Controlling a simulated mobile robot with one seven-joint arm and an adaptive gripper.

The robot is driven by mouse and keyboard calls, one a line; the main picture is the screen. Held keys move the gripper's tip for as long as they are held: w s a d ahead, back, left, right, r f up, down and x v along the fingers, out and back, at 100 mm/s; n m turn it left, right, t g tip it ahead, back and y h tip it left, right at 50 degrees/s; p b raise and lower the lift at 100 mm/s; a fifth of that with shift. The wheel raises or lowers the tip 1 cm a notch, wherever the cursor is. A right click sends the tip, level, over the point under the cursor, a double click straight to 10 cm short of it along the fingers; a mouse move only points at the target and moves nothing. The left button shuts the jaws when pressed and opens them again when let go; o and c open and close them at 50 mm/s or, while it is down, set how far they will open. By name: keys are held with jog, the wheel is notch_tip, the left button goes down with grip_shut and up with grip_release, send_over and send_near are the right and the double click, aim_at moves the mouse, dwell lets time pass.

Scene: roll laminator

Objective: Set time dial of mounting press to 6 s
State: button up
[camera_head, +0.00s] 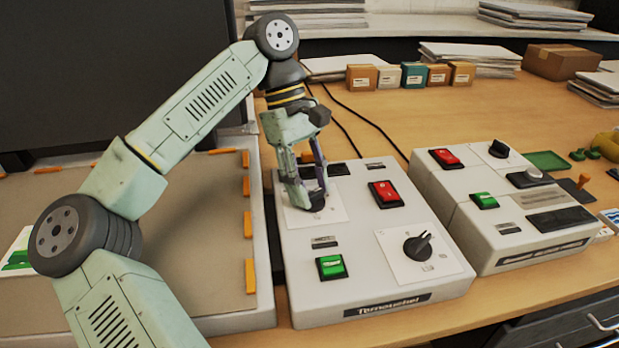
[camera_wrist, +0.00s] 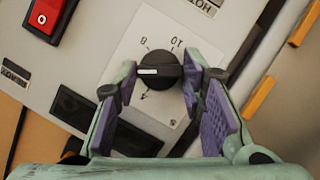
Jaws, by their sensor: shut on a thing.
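The mounting press (camera_head: 375,290) is a light grey box on the table with a red switch (camera_head: 386,194), a green switch (camera_head: 331,266) and a second black dial (camera_head: 417,245) at its front right. My gripper (camera_head: 313,198) reaches down to the dial at its back left. In the wrist view the black time dial (camera_wrist: 158,71) sits on a white plate (camera_wrist: 130,50) with numbers, seen upside down. My gripper (camera_wrist: 159,73) is shut on this dial, one purple-padded finger on each side. The dial's white mark points left, between 8 and 4; no 6 is readable there.
A second grey control box (camera_head: 500,215) stands close on the right. A large flat bed (camera_head: 185,230) with orange strips lies to the left. Several small boxes (camera_head: 412,75) and paper stacks stand at the back. Black cables run behind the press.

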dwell(0.4)
jog(key=o, duration=1.1)
jog(key=shift+o, duration=0.2)
jog(key=v, duration=0.7)
jog(key=shift+r, duration=0.25)
jog(key=shift+w+a, duration=0.1)
